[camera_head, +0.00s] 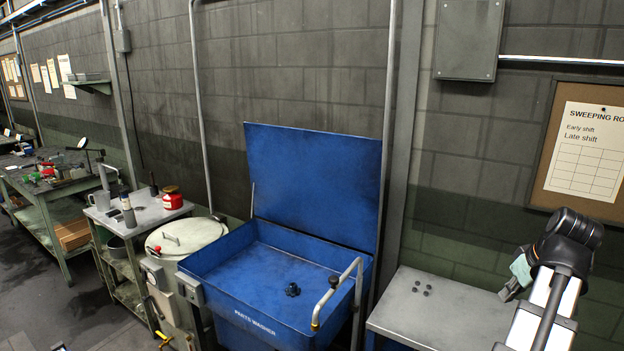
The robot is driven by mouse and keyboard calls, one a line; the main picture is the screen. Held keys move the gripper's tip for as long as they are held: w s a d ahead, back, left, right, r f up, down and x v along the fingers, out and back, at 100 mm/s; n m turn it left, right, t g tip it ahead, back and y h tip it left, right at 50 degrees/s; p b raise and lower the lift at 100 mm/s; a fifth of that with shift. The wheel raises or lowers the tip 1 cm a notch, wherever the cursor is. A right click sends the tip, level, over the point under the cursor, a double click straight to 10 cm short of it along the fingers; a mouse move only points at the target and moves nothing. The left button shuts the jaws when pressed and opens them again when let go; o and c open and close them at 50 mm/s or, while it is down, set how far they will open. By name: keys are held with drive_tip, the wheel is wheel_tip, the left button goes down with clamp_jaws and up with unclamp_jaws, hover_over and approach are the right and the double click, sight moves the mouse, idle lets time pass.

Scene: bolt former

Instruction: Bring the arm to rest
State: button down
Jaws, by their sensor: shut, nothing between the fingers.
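My arm (545,310) rises from the bottom right corner of the head view. Its light links and dark joints stand in front of the wall, at the right end of a grey metal table (435,307). A pale teal part with a dark end sits at the arm's left side, above the table's right end.
A blue parts washer (262,331) with its lid (312,180) up stands left of the table. Several small dark pieces (421,290) lie on the table. A drum (185,237), a cart (140,215) and a workbench (55,185) stand farther left.

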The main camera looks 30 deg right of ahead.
drive_tip(key=w+a+f+m, duration=0.1)
drive_tip(key=w+f, duration=0.2)
drive_tip(key=f, duration=0.4)
drive_tip(key=w+a+f+m+g, duration=0.1)
drive_tip(key=w+f+m, duration=0.15)
drive_tip(key=f, duration=0.45)
drive_tip(key=w+a+f+m, duration=0.1)
drive_tip(key=w+f, duration=0.3)
drive_tip(key=f, duration=0.3)
drive_tip(key=w+a+f+g+y, duration=0.1)
drive_tip(key=w+a+f, duration=0.2)
drive_tip(key=a+f, duration=0.6)
drive_tip(key=w+a+f+g+y, duration=0.1)
drive_tip(key=w+a+f+g, duration=0.15)
drive_tip(key=a+f, duration=0.6)
drive_tip(key=s+a+f+n+g+b, duration=0.1)
drive_tip(key=s+a+f, duration=0.2)
drive_tip(key=a+f, duration=0.55)
drive_tip(key=s+a+f+n+g, duration=0.1)
drive_tip(key=s+a+f+n, duration=0.15)
drive_tip(key=a+f, duration=0.55)
drive_tip(key=s+a+f+n+g, duration=0.2)
drive_tip(key=s+a+f, duration=0.3)
drive_tip(key=s, duration=0.3)
drive_tip(key=s+a+f+n+g+b, duration=0.1)
drive_tip(key=s+a+f+n+g, duration=0.1)
drive_tip(key=s+a+f, duration=0.3)
drive_tip(key=s+a, duration=0.2)
drive_tip(key=a, duration=0.1)
drive_tip(key=shift+s+h, duration=0.4)
